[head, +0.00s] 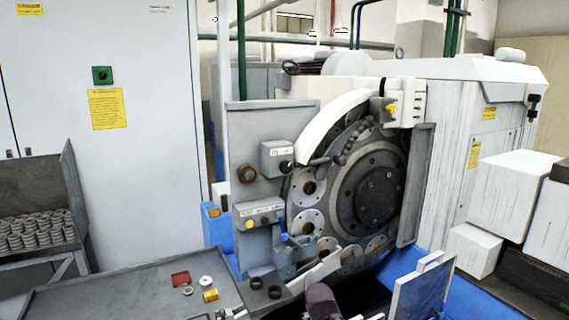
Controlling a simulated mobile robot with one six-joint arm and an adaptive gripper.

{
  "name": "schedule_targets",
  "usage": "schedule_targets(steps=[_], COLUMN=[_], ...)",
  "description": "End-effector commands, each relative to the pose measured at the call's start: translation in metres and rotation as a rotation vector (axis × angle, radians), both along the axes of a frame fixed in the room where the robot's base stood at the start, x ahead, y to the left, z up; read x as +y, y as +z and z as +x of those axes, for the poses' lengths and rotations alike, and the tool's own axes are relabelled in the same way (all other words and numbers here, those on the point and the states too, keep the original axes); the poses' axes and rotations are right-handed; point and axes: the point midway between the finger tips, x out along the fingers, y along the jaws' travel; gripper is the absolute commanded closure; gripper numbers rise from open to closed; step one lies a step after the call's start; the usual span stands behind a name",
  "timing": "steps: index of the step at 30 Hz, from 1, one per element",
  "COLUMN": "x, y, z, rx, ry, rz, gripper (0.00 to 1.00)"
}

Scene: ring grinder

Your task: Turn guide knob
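The ring grinder (440,185) stands in the middle and right of the head view, with a large round plate (335,205) holding several discs with holes. Several knobs show on its front, and I cannot tell which one is the guide knob. A black knob (285,167) sits on a small grey box. A blue handle (284,238) is on the guide block below.
A rack of stacked rings (38,233) stands far left.

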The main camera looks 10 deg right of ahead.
Motion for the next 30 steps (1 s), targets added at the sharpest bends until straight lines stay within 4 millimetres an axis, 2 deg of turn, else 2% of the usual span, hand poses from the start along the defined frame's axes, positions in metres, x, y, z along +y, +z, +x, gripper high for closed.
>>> schedule_targets(steps=[1, 6, 15, 24, 30], x=[-0.007, -0.025, -0.04, -0.032, -0.015], y=[0.015, 0.057, 0.144, 0.234, 0.284], z=[0.02, 0.072, 0.147, 0.195, 0.21], rx=[-0.071, -0.315, -0.736, -1.114, -1.313], ry=[-0.016, -0.049, -0.02, 0.123, 0.278], rz=[-0.016, -0.054, -0.075, -0.03, 0.039], gripper=[0.0, 0.0, 0.0, 0.0, 0.0])
